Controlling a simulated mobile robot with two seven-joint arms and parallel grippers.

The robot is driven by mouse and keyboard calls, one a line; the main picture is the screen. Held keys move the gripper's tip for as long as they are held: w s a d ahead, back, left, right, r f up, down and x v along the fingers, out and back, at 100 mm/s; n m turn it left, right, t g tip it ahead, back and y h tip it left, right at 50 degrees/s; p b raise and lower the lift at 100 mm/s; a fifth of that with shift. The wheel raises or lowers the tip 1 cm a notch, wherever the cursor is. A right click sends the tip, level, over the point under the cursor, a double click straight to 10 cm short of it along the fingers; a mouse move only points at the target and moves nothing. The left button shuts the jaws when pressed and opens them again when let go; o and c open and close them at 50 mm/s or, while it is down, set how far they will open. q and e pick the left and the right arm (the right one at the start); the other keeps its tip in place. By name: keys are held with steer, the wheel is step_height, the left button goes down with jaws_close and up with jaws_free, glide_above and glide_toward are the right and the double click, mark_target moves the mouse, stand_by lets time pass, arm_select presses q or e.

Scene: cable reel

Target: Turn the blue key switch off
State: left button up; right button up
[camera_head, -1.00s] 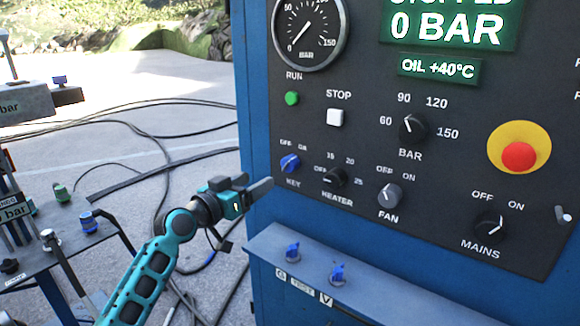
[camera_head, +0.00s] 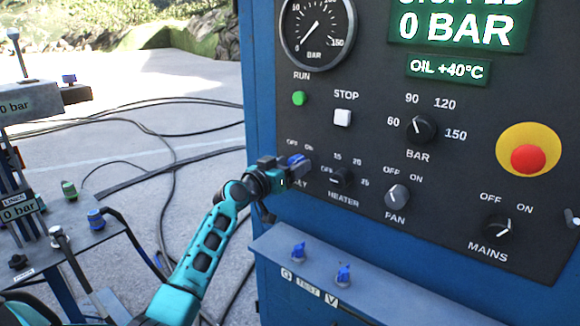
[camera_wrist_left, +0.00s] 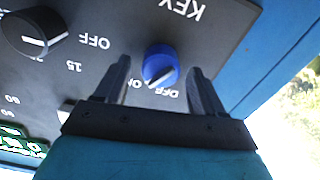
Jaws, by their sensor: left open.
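The blue key switch (camera_head: 293,159) sits at the lower left of the dark panel, under its OFF and ON labels. In the head view my left gripper (camera_head: 299,165) is in front of it and partly hides it and the KEY label. The left wrist view shows the blue knob (camera_wrist_left: 160,62) upside down, between the open fingertips of my left gripper (camera_wrist_left: 158,70). One finger is on each side, with gaps to the knob. The pale line on the knob seems to lean toward the ON label. My right gripper is not in view.
The black heater knob (camera_head: 341,177) is close on the right, with the fan knob (camera_head: 397,196) beyond. The green run button (camera_head: 299,98) and white stop button (camera_head: 343,117) are above. A ledge (camera_head: 380,285) with two blue valves juts out below. A bench (camera_head: 70,245) stands left.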

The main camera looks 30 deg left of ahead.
arm_select(q)
steer(key=c, duration=1.1)
steer(key=shift+o, duration=0.2)
steer(key=shift+n, duration=0.3)
steer(key=n+p, duration=0.1)
steer(key=n, duration=0.4)
steer(key=n+p, duration=0.1)
steer(key=n, duration=0.5)
steer(key=shift+a+f, duration=0.1)
steer(key=shift+a, duration=0.1)
steer(key=shift+n, duration=0.3)
steer(key=o, duration=1.1)
steer(key=shift+c, duration=0.2)
